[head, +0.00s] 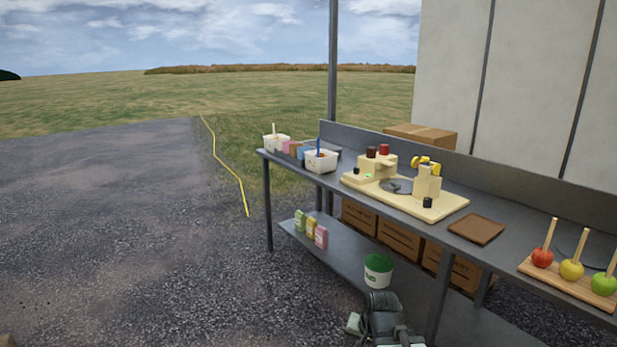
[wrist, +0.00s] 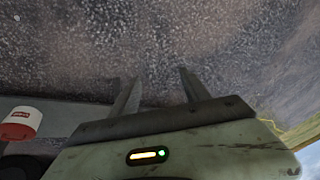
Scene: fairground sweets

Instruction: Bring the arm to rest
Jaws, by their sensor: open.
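My gripper (wrist: 158,76) is open and empty in the wrist view, its two dark fingers apart with gravel ground beyond them. In the head view my arm (head: 385,322) shows at the bottom, low in front of the metal table (head: 345,258). Its parts there are dark grey and pale green, and the fingertips cannot be made out. Nothing is seen touching the fingers.
The table holds a cream machine (head: 405,197), a brown tray (head: 476,229) and toffee apples on a board (head: 527,268). A green-topped bucket (head: 378,272) stands on its lower shelf near my arm. The wrist view shows a red-labelled white container (wrist: 22,122). Gravel at left is clear.

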